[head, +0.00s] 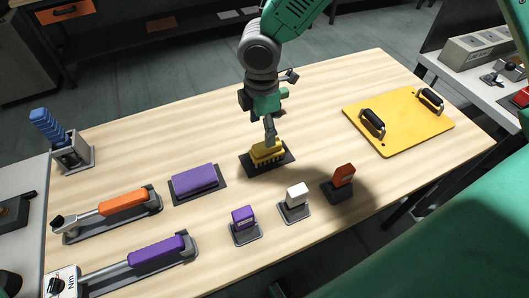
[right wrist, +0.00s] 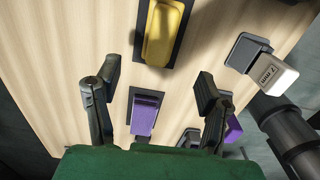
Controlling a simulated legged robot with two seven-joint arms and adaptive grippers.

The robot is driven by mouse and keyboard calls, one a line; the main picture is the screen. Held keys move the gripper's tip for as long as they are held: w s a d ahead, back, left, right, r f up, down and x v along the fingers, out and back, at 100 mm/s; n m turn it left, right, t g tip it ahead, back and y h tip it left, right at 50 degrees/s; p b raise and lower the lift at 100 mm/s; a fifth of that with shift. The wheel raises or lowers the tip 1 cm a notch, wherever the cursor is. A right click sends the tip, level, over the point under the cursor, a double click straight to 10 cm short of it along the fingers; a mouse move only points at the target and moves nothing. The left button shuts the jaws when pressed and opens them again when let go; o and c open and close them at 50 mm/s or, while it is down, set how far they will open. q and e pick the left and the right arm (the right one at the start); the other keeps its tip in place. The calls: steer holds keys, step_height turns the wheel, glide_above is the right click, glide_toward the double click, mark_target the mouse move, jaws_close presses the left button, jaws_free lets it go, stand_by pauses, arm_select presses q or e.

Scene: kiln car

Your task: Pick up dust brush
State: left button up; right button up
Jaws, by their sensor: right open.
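The dust brush (head: 266,152), yellow with a toothed lower edge, sits on a dark pad near the middle of the table. In the right wrist view a yellow block-like thing (right wrist: 165,33) on a dark pad appears to be the same brush, ahead of the fingertips. My right gripper (head: 270,128) comes down from the top and hangs over the brush, partly covering its back side in the head view. In the wrist view its two fingers (right wrist: 158,78) are spread with nothing held between them. My left gripper does not show.
The wooden table (head: 335,88) also holds a purple block (head: 195,181), orange and purple handled tools, and small purple, white (head: 297,195) and orange-red (head: 343,176) blocks in front. A yellow board (head: 398,122) with two black handles lies at right. The table's back middle is clear.

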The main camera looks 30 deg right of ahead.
mark_target(269, 150)
step_height(269, 150, down, 3)
steer(key=shift+a+f, duration=0.15)
steer(key=d+f, duration=0.2)
steer(key=f, duration=0.1)
steer(key=shift+d+f, duration=0.3)
steer(key=f, duration=0.3)
steer(key=shift+w+a, duration=0.15)
steer(key=shift+a, duration=0.8)
steer(key=shift+d, duration=0.3)
steer(key=c, duration=1.2)
steer(key=shift+d+f, duration=0.1)
steer(key=shift+d, duration=0.4)
steer(key=shift+c, duration=0.5)
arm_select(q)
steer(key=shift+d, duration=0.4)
